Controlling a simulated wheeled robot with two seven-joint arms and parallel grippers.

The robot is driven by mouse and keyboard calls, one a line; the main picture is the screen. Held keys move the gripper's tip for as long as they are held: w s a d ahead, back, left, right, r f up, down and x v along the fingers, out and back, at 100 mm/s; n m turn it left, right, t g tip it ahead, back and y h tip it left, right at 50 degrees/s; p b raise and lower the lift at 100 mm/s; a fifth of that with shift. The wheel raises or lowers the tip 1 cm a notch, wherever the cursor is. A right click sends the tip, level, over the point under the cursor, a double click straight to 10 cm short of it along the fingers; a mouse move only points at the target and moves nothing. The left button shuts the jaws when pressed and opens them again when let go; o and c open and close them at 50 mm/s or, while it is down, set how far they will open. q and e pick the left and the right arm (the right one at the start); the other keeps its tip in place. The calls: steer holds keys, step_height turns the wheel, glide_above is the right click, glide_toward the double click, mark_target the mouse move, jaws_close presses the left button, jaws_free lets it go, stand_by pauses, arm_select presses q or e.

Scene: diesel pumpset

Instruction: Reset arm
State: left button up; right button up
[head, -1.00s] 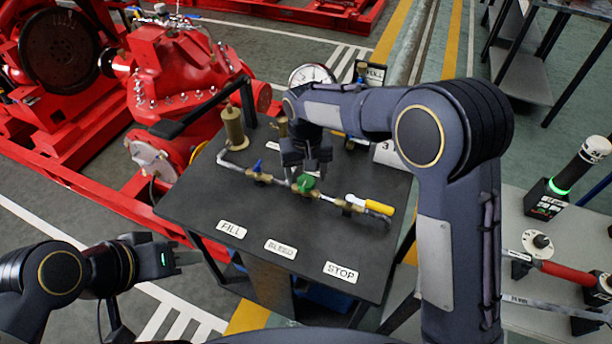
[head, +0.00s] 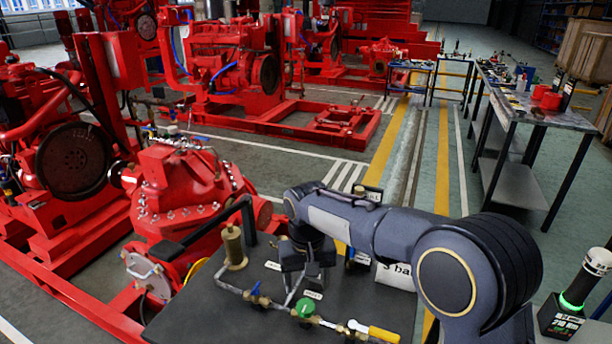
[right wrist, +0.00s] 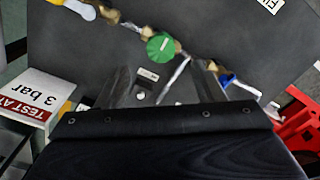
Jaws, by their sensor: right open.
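My right arm reaches over the dark panel table (head: 220,318) in the head view. My right gripper (head: 303,289) points down just behind the pipe line with its valves. In the right wrist view the right gripper (right wrist: 165,85) is open, its fingers apart with nothing seen held between them. The green valve knob (head: 304,307) lies close to it; it also shows in the right wrist view (right wrist: 160,47). A blue valve handle (head: 256,289) is to the left and a yellow lever (head: 383,334) to the right. My left gripper is out of view.
A brass cylinder (head: 233,246) stands on the panel's left side. A "3 bar" sign (right wrist: 32,97) stands at the panel's edge. A red pump (head: 180,195) is at left. A long workbench (head: 545,117) stands at back right. A black device with a green ring (head: 572,305) is at right.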

steer(key=s+d+r+m+t+y, duration=0.1)
steer(key=s+d+r, duration=0.2)
steer(key=s+d, duration=0.15)
steer(key=s+d+r+y, duration=0.1)
steer(key=s+d+r, duration=0.15)
steer(key=d, duration=0.35)
steer(key=s+d+r+m+t+y, duration=0.1)
steer(key=s+d+r+y, duration=0.1)
steer(key=s+d+r, duration=0.3)
steer(key=s+d+f+t, duration=0.1)
steer(key=s+d+f, duration=0.1)
steer(key=s, duration=0.5)
steer(key=s+d+f+m+t, duration=0.1)
steer(key=s+d+f+t, duration=0.1)
steer(key=s, duration=0.5)
steer(key=shift+s+d+f+m+t+p, duration=0.3)
steer(key=shift+d+f, duration=0.2)
steer(key=shift+f, duration=0.4)
